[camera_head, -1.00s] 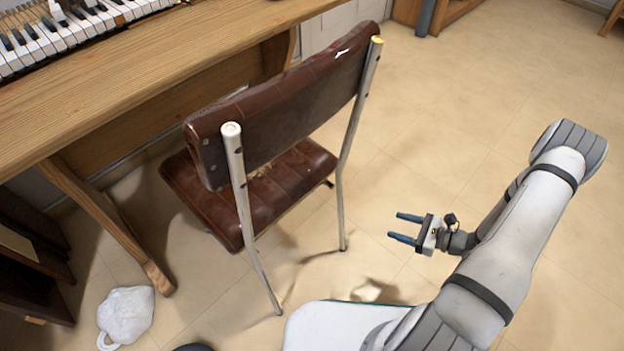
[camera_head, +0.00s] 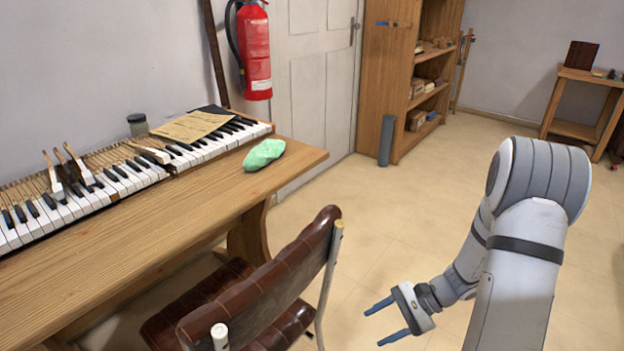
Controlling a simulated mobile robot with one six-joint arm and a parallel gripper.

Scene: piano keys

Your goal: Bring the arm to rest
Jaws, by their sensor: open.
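My gripper (camera_head: 386,322) is at the lower right of the head view, with its two blue fingers apart and nothing between them. It points left, over the floor, to the right of the brown chair (camera_head: 262,290). A gap shows between the fingertips and the chair's metal post. My arm is folded, with its elbow raised at the right. The piano keyboard (camera_head: 120,182) lies on the wooden desk (camera_head: 200,225) at the left, far from my gripper. Several keys at its left part are lifted or loose.
A green cloth-like item (camera_head: 264,154) lies at the desk's right end. A fire extinguisher (camera_head: 254,50) hangs by the door (camera_head: 312,90). A wooden shelf (camera_head: 378,75) and a small side table (camera_head: 578,76) stand at the back. The floor (camera_head: 440,180) between is clear.

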